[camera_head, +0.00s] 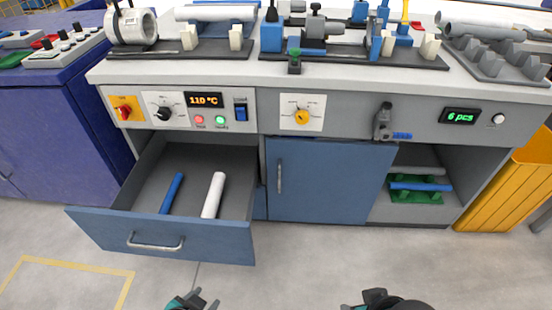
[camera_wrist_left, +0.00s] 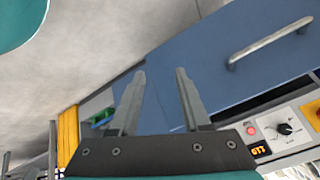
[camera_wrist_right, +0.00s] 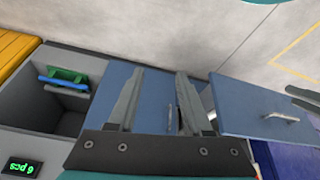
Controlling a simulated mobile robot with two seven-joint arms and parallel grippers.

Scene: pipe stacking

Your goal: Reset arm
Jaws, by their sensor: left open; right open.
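My left gripper (camera_head: 194,300) is at the bottom edge of the head view, in front of the open drawer. Its two fingers stand apart and empty in the left wrist view (camera_wrist_left: 160,98). My right gripper (camera_head: 365,303) is at the bottom edge, right of centre, in front of the closed cabinet door. In the right wrist view (camera_wrist_right: 158,98) its fingers are apart with nothing between them. A blue pipe (camera_head: 172,193) and a white pipe (camera_head: 213,195) lie in the open drawer (camera_head: 160,238). Neither gripper touches anything.
The workbench (camera_head: 350,73) carries clamps, fixtures and grey pipes. A blue cabinet door (camera_head: 330,183) is shut. The open shelf at right holds a blue pipe (camera_head: 420,186) on a green rack. A yellow bin (camera_head: 505,185) stands at right. The floor in front is clear.

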